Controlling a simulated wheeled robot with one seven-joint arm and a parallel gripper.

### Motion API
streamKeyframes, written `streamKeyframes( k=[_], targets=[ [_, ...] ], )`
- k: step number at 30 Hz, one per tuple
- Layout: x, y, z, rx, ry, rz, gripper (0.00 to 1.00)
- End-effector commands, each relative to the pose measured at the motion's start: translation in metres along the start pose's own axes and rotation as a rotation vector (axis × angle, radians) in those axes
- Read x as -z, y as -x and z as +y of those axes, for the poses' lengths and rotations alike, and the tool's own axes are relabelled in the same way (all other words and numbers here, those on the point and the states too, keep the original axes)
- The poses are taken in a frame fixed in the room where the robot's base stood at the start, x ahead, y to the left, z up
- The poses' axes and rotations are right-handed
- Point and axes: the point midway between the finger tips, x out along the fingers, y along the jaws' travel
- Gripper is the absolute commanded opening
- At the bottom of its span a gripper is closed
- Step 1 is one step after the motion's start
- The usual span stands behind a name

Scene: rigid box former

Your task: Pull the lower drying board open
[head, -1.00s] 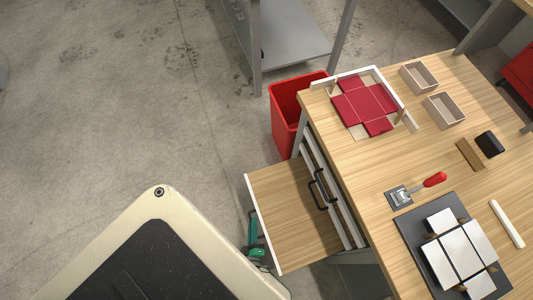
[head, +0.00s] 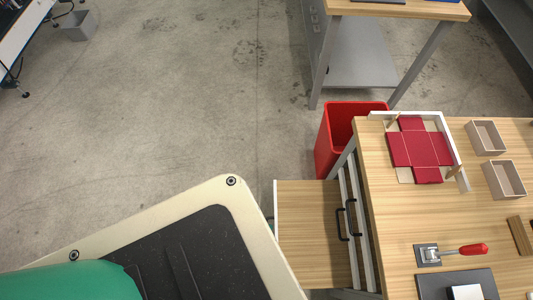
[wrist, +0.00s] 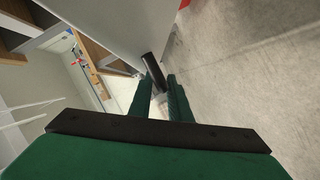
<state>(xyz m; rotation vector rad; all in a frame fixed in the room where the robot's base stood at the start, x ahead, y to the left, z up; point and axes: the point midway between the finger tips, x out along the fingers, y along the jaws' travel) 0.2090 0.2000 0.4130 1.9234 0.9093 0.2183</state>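In the head view a wooden board (head: 305,230) with a pale front edge stands pulled out to the left from under the workbench. In the wrist view a pale grey panel (wrist: 125,30) fills the upper middle. A dark bar handle (wrist: 152,70) stands out from it. My gripper (wrist: 159,78) has its two green fingers on either side of the handle's near end. A narrow gap shows between the fingers, and I cannot tell whether they press on the handle. In the head view my gripper is hidden; only my green arm shows at the lower left.
Black handles (head: 348,219) show on drawer fronts at the bench side. The workbench (head: 390,225) carries a red box blank (head: 420,148), small trays (head: 485,137) and a red-handled clamp (head: 472,249). A red bin (head: 328,145) stands behind the board.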

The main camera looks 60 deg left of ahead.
Motion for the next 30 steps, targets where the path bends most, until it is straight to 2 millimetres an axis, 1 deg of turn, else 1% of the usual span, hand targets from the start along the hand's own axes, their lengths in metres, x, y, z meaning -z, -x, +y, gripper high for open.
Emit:
streamKeyframes(
  k=[5, 12, 18, 24, 30],
  targets=[
    [0.002, 0.022, -0.002, 0.003, 0.000, 0.002, 0.17],
    [0.002, 0.068, -0.002, 0.004, -0.001, 0.001, 0.17],
    [0.001, 0.095, -0.001, 0.003, 0.000, 0.000, 0.17],
    [0.000, 0.106, -0.001, 0.001, -0.001, 0.000, 0.17],
    [0.000, 0.106, -0.001, 0.001, -0.001, -0.001, 0.17]
  ],
)
